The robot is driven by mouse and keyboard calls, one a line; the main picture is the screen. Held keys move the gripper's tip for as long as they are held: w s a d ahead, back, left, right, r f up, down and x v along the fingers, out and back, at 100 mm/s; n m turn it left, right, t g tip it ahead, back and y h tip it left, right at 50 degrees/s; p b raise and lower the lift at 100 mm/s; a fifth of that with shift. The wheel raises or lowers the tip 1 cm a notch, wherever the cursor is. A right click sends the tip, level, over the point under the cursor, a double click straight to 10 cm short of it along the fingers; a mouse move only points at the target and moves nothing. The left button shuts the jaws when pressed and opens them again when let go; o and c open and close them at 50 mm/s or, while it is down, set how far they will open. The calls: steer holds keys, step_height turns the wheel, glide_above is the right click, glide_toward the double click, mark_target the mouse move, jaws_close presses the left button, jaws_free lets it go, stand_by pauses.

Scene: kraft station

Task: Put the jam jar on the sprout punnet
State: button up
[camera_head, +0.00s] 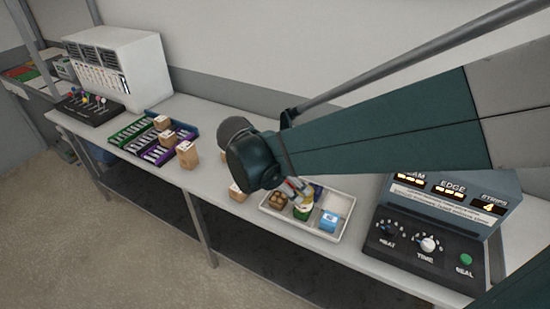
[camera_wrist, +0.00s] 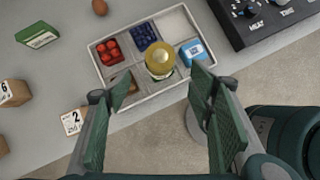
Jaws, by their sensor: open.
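A jar with a round gold lid, which looks like the jam jar (camera_wrist: 159,56), stands about the middle of the divided tray (camera_wrist: 146,98) in the wrist view. My gripper (camera_wrist: 160,84) is open, with a finger to each side of the jar's line and nothing between them. The jar is just ahead of the fingertips, apart from them. I cannot pick out the sprout punnet for certain. A punnet of brown round things (camera_head: 278,199) sits in the tray's left part in the head view. My arm hides part of the tray there.
The tray also holds a red punnet (camera_wrist: 109,50), a dark blue punnet (camera_wrist: 144,34) and a blue-and-white box (camera_wrist: 193,52). A green packet (camera_wrist: 38,36) lies outside it. A sealing machine (camera_head: 425,245) stands to the right.

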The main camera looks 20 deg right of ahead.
stand_by(0.6)
steer(key=s+r+m+t+y, duration=0.2)
steer(key=s+m, duration=0.4)
steer(key=m, duration=0.4)
steer(key=s+r+m+t+y, duration=0.3)
steer(key=s+m, duration=0.3)
steer(key=m, duration=0.5)
steer(key=shift+s+a+r+m+y, duration=0.3)
steer(key=shift+r+y, duration=0.3)
steer(key=shift+r, duration=0.25)
